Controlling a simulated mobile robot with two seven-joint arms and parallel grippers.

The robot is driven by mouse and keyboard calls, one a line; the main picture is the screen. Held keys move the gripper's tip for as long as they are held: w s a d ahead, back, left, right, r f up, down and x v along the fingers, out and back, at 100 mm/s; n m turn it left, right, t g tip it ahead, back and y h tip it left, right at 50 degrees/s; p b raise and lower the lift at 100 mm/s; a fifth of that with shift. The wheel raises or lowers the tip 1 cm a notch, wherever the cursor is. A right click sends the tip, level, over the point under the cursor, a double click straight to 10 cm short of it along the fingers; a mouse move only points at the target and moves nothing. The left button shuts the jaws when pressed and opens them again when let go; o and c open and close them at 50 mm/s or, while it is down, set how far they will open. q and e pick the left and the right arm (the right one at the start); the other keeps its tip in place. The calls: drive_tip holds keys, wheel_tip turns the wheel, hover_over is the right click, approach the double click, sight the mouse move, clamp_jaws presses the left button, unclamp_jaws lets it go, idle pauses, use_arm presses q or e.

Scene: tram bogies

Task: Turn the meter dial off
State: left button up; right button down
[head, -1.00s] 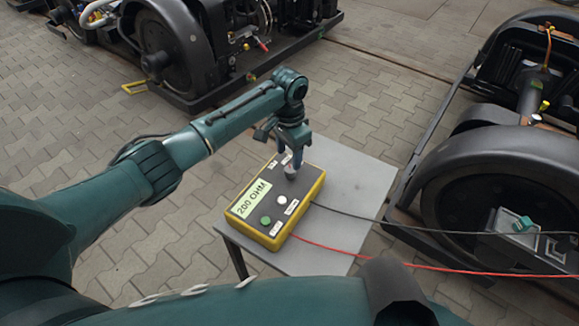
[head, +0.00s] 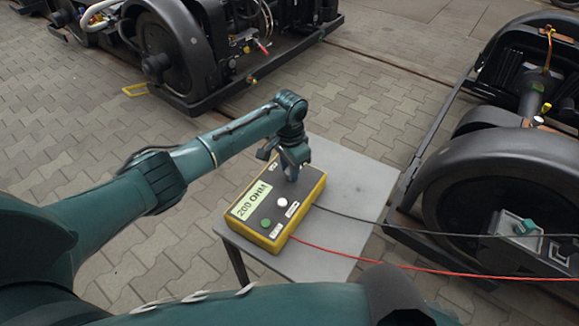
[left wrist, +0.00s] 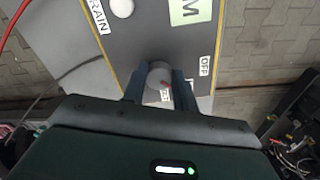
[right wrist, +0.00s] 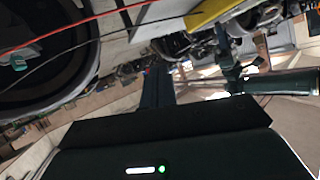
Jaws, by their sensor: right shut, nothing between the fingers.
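The yellow-edged meter box (head: 318,190) lies on a small grey table, its display (head: 251,200) reading 200 OHM. The round grey meter dial (left wrist: 158,74) is at the box's far end, between the two fingers of my left gripper (left wrist: 160,84). An OFF label (left wrist: 204,66) is beside it, and a small red mark shows on the dial. In the head view my left gripper (head: 292,174) reaches down over the dial and hides it. I cannot tell whether its fingers press on the dial. My right gripper (right wrist: 157,76) is shut and empty, away from the box.
Green (head: 266,223) and white (head: 282,202) buttons are on the box. Black (head: 370,224) and red (head: 370,260) cables run right to the bogie (head: 490,180). The grey table (head: 360,185) is clear around the box. Another bogie (head: 180,50) stands behind.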

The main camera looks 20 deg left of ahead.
use_arm(q)
drive_tip(key=c, duration=0.4)
